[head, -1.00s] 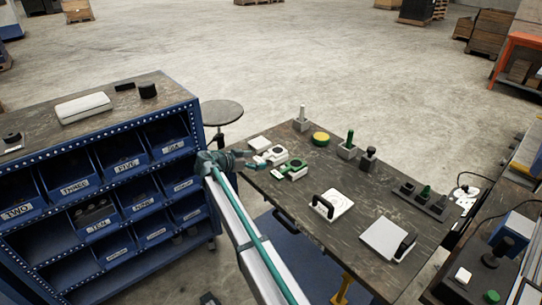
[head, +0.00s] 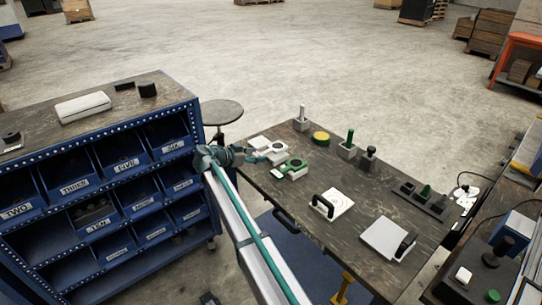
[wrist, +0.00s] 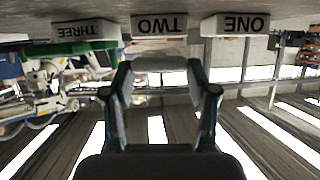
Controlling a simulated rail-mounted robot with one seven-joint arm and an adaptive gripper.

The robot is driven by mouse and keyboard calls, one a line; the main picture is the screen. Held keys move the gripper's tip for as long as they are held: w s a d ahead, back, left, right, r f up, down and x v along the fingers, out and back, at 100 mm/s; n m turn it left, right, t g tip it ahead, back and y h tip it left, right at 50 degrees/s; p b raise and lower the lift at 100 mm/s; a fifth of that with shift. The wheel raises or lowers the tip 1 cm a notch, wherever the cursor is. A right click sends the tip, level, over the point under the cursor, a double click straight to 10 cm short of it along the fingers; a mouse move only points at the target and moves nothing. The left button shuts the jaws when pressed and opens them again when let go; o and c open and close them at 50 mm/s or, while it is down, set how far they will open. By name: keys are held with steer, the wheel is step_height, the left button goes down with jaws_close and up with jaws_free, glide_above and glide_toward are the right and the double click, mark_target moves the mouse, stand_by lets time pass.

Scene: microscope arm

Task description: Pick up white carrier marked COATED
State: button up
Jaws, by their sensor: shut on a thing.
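My gripper (wrist: 161,88) is shut on a white carrier (wrist: 160,63), which shows pale between the two fingertips in the wrist view. I cannot read a COATED mark on it. In the head view my gripper (head: 262,154) is low at the left end of the dark worktable, among small white pieces. A white piece with a dark round spot (head: 277,147) is right at the fingers. A flat white piece (head: 258,142) lies just behind them. The fingers partly hide what they hold, and I cannot tell whether it touches the table.
A white-and-green piece (head: 292,169) stands close to the right of my gripper. The worktable (head: 300,205) also bears a yellow-topped disc (head: 321,138), upright posts and handled plates. White blocks marked ONE (wrist: 243,24), TWO (wrist: 159,23) and THREE (wrist: 85,30) appear inverted in the wrist view.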

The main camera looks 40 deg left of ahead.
steer(key=shift+r, duration=1.55)
